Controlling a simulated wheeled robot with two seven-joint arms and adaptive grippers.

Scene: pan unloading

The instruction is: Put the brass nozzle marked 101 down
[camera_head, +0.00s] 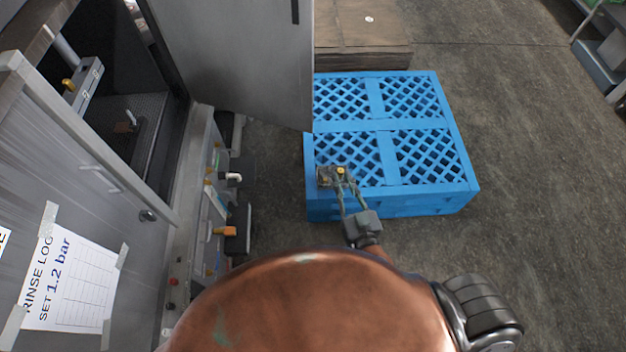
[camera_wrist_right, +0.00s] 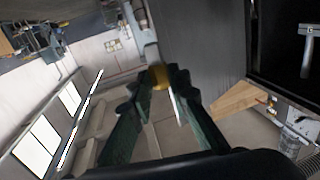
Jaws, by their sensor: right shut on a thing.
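My right gripper (camera_head: 337,176) is over the near left part of the blue pallet (camera_head: 459,163) in the head view. It is shut on a small brass nozzle (camera_head: 341,170). The nozzle also shows as a yellow-brass piece (camera_wrist_right: 160,76) between the dark green fingertips (camera_wrist_right: 161,84) in the right wrist view. The fingers hide part of it, and no marking can be read. The pallet does not show clearly in the wrist view, so I cannot tell how high the nozzle is above it. My left gripper is not in view.
The open grey door (camera_head: 245,60) stands beside the pallet's left edge. A grey machine with a rinse log sheet (camera_head: 70,275) is at the left. Brown boards (camera_head: 362,42) lie behind the pallet. The pallet top looks otherwise empty, and floor is clear to its right.

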